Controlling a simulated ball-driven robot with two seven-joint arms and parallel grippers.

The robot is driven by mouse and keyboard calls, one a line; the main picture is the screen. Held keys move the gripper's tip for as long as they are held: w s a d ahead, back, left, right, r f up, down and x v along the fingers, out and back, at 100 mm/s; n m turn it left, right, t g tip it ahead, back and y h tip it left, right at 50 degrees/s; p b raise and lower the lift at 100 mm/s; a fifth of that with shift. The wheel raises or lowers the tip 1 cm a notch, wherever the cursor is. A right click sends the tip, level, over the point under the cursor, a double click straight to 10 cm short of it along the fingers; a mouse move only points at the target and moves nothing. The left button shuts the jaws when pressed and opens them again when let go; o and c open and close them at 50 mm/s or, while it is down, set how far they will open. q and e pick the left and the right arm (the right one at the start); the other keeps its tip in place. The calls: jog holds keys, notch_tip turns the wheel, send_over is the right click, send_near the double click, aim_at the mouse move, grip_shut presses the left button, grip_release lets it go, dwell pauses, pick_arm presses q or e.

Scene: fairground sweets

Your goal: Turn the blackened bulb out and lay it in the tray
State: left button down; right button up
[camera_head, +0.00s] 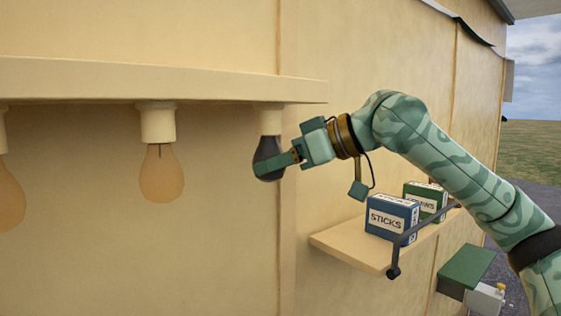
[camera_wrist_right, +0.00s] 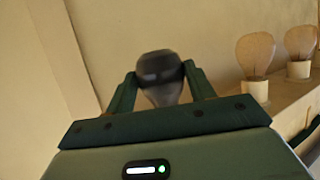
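The blackened bulb (camera_head: 268,150) is dark grey and hangs from the socket (camera_head: 268,120) at the right end of the ledge. My right gripper (camera_head: 264,163) is at it, with one green finger across its lower front. In the right wrist view the bulb (camera_wrist_right: 160,68) shows dark, with a paler grey part below. The right gripper's fingers (camera_wrist_right: 159,78) are against both its sides, with no clear gap. My left gripper is in neither view. I see nothing I can name as the tray.
The cream ledge (camera_head: 190,80) carries other clear, amber-tinted bulbs (camera_head: 161,175) left of the blackened one. A wall shelf (camera_head: 350,247) at lower right holds a blue STICKS box (camera_head: 391,217) and a green box (camera_head: 426,198) behind a dark rail. A green-topped box (camera_head: 467,265) is below.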

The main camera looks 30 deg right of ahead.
dwell(0.3)
jog(key=m+t+h, duration=0.1)
jog(key=m+h, duration=0.1)
jog(key=h, duration=0.1)
jog(key=a+m+h, duration=0.1)
jog(key=m+h, duration=0.2)
jog(key=shift+s+a+r+t, duration=0.15)
jog(key=shift+t, duration=0.25)
jog(key=m+h, duration=0.3)
jog(key=h, duration=0.1)
jog(key=m+g+h, duration=0.1)
jog(key=m+h, duration=0.1)
jog(key=shift+a+m, duration=0.3)
jog(key=shift+a, duration=0.05)
jog(key=o, duration=1.2)
jog(key=shift+c, duration=0.2)
